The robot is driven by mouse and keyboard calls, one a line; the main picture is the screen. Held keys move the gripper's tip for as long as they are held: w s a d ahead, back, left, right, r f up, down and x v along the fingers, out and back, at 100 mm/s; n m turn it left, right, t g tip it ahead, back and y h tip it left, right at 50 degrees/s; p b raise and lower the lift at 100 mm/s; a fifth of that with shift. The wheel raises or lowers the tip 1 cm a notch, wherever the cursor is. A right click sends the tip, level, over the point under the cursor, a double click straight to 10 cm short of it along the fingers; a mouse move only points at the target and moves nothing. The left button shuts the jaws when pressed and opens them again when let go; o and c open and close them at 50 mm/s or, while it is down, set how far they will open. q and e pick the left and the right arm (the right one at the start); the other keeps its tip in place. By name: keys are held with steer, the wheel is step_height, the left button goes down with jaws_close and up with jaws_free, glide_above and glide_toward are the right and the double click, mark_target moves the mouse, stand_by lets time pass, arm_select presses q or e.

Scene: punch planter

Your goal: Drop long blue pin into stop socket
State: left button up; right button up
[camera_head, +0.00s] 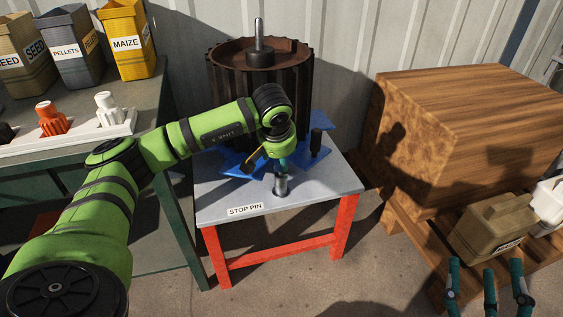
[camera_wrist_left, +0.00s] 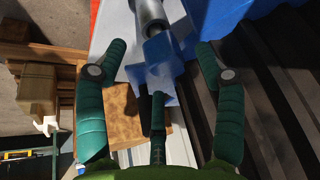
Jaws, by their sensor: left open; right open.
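The stop socket, a short silver metal cylinder (camera_head: 281,187), stands upright near the front of the grey table top, behind the STOP PIN label (camera_head: 245,210). My left gripper (camera_head: 282,168) hangs just above it, partly hidden by its own wrist. In the left wrist view the gripper's fingers (camera_wrist_left: 160,48) are spread apart, and a silver cylinder (camera_wrist_left: 148,12) lies beyond their tips. My right gripper (camera_head: 487,266) is open and empty at the lower right.
A wooden crate (camera_head: 470,125) and tan container (camera_head: 495,228) are right. A left bench holds bins and an orange knob (camera_head: 51,120).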

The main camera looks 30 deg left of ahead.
arm_select(q)
steer(key=v, duration=0.9)
steer(key=shift+r, duration=0.1)
